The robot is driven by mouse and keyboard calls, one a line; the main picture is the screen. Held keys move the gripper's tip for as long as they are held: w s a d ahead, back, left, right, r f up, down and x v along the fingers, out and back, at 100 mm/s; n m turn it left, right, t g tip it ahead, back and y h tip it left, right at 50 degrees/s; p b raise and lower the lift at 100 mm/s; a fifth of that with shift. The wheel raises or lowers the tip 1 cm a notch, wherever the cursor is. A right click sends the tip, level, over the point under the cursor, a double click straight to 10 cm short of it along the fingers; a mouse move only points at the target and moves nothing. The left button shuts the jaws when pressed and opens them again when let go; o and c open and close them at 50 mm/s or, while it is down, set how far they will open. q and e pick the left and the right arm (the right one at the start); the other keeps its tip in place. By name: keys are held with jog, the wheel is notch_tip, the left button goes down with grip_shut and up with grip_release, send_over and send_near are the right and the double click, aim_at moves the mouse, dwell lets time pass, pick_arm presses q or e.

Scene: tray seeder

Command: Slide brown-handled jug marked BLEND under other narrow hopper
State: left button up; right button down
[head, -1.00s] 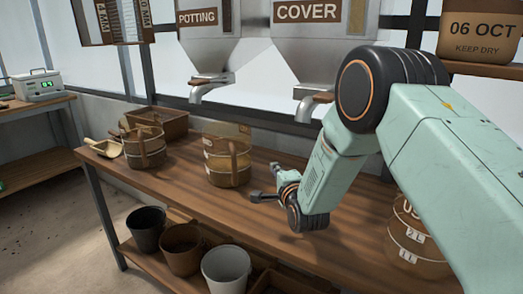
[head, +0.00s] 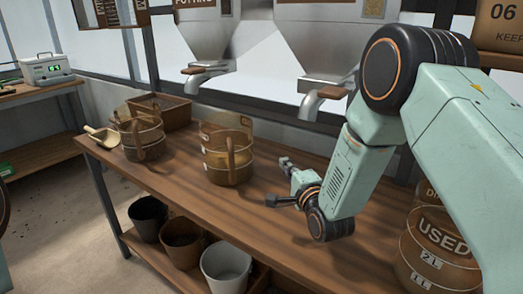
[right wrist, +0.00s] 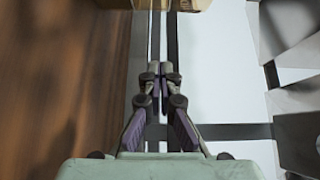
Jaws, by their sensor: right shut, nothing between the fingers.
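A jug with a brown handle (head: 228,160) stands upright on the bench, between the two hopper spouts in the picture; no BLEND mark can be read. A similar jug (head: 141,138) stands further left. My right gripper (head: 277,181) is just right of the middle jug, apart from it, low over the bench. It is shut and empty; its fingers meet in the right wrist view (right wrist: 160,72). The left hopper (head: 215,40) is marked POTTING, its label partly cut off. The right hopper (head: 310,50) has its spout above and right of my gripper. My left gripper is out of view.
A jug marked USED (head: 445,235) stands at the bench's right end, partly behind my right arm. A brown tray (head: 165,112) and a scoop (head: 103,137) are at the far left. Several pots sit below. Bare bench (head: 250,205) lies in front of the middle jug.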

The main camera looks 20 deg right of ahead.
jog(key=w+a+b, duration=0.2)
jog(key=w+a, duration=0.2)
jog(key=w, duration=0.6)
jog(key=shift+a, duration=0.2)
jog(key=shift+w+f, duration=0.1)
jog(key=shift+w, duration=0.1)
jog(key=shift+a, duration=0.1)
